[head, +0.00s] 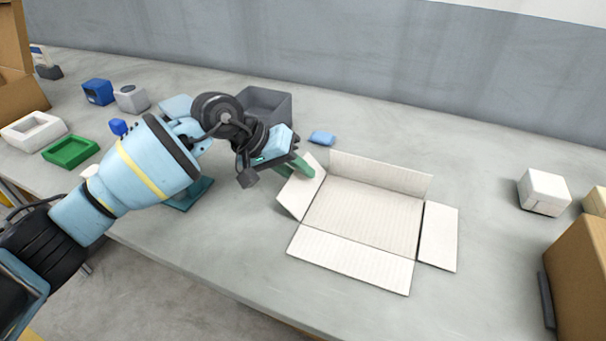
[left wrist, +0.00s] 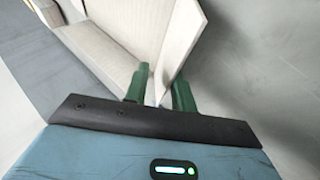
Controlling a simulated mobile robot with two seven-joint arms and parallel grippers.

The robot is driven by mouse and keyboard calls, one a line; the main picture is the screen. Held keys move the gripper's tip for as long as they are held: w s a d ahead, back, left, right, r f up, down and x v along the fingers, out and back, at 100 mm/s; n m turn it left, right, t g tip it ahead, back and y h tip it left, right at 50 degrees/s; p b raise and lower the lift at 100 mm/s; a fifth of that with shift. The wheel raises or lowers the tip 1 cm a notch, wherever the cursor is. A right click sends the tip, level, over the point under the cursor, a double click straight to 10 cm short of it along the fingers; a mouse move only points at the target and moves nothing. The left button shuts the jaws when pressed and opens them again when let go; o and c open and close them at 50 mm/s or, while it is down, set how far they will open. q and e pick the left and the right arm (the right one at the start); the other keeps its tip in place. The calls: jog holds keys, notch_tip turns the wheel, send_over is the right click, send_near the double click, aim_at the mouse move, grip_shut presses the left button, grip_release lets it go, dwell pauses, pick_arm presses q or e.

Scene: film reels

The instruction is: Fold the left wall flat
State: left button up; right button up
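A white cardboard box (head: 365,212) lies opened out on the table. Its left wall (head: 293,199) stands tilted up from the base; it also shows in the left wrist view (left wrist: 183,42). The front wall (head: 352,258) and right wall (head: 440,236) lie flat outward. The back wall (head: 385,173) stands up at the far side. My left gripper (head: 306,172), with green fingers, is at the left wall's upper edge. In the left wrist view its fingers (left wrist: 160,93) are apart, one on each side of that wall. My right gripper is out of view.
A grey bin (head: 268,103) and a blue block (head: 322,137) stand behind my left gripper. White (head: 34,131) and green (head: 70,151) trays lie at left. A white box (head: 543,191) and a brown carton (head: 582,280) are at right. Table between is clear.

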pick_arm(q)
jog(key=v, duration=0.4)
jog(key=shift+a, duration=0.1)
jog(key=shift+v, duration=0.75)
jog(key=shift+r, duration=0.15)
